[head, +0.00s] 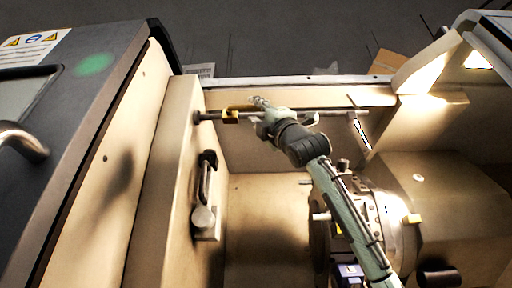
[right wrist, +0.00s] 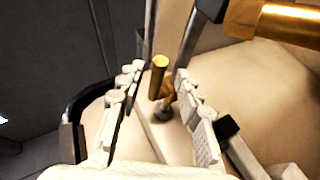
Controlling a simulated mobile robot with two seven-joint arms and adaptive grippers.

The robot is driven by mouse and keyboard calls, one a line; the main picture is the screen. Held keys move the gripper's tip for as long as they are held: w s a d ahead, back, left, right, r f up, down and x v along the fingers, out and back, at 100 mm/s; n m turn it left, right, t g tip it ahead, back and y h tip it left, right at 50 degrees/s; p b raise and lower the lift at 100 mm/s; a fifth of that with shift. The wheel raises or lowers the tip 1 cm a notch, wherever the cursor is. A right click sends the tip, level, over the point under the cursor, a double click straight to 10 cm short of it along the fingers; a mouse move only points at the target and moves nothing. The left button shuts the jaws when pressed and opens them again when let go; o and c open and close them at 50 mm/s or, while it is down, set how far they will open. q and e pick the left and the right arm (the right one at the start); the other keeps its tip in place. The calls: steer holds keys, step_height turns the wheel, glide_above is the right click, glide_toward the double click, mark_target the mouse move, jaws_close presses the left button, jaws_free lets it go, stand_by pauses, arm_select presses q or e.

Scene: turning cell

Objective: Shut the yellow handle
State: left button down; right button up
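The yellow handle (head: 230,116) sits near the left end of a horizontal metal rod inside the machine. My right gripper (head: 262,108) is just to its right, by the same rod. In the right wrist view, a short gold-yellow cylinder (right wrist: 158,76), likely the handle, shows between the tips of my right gripper (right wrist: 160,84). The two fingers stand apart with a gap around it. I cannot tell whether either finger touches it. My left gripper is not in view.
The metal rod (head: 330,113) crosses the cell. A chuck (head: 385,222) is below right, beside my right forearm. A black lever (head: 206,178) is on the inner left wall. A grey door (head: 75,120) with a metal handle (head: 24,142) is at left. A larger brass cylinder (right wrist: 285,22) is close by.

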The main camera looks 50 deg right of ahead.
steer(key=shift+c, duration=0.3)
jaws_close()
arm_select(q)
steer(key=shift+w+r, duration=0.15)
arm_select(e)
steer(key=shift+h, duration=0.3)
